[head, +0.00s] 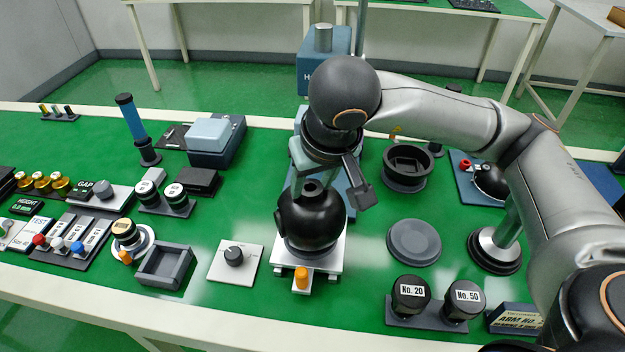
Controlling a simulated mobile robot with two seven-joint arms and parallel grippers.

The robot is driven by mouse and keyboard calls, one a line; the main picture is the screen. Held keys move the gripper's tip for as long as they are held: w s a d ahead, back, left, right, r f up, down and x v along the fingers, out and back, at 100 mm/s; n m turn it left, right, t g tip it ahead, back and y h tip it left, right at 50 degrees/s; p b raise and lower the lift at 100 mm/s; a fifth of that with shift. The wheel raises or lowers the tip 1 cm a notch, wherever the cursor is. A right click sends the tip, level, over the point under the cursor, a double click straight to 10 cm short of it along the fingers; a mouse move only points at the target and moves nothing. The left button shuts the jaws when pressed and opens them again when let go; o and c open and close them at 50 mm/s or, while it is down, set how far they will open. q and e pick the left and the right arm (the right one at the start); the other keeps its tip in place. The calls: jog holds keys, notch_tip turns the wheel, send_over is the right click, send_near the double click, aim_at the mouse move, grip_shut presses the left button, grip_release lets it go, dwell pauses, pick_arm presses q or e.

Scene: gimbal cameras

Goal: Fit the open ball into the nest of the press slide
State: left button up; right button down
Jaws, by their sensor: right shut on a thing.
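The open ball (308,222) is black and round, with a short neck and a dark opening on top. It is upright over the press slide (333,262), a pale plate with an orange knob (302,278) at its front. My right gripper (325,182) is directly above the ball, its fingers pointing down, and is shut on it near the neck. The nest is mostly hidden under the ball; a dark ring shows at the ball's lower edge. I cannot tell whether the ball is fully seated or slightly above. My left gripper is not in view.
The blue press (323,62) stands behind, partly hidden by my right arm. A round grey disc (414,242) and a dark ring holder (405,167) lie to the right. A knob plate (235,262) and an empty square tray (165,266) lie left. Green table shows between them.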

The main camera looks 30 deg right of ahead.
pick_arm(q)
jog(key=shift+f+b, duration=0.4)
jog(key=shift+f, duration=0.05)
pick_arm(e)
jog(key=shift+f, duration=0.45)
jog(key=shift+c, duration=1.4)
grip_release()
jog(key=shift+s+r, duration=0.15)
jog(key=shift+r, duration=0.35)
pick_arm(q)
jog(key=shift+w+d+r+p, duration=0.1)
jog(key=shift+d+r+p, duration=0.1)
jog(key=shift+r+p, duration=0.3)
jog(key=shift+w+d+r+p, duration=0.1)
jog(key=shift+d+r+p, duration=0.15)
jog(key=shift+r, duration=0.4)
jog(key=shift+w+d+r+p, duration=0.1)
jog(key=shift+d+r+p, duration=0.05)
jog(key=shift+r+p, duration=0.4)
pick_arm(e)
jog(key=v, duration=1.1)
jog(key=shift+r, duration=0.25)
jog(key=shift+s, duration=0.1)
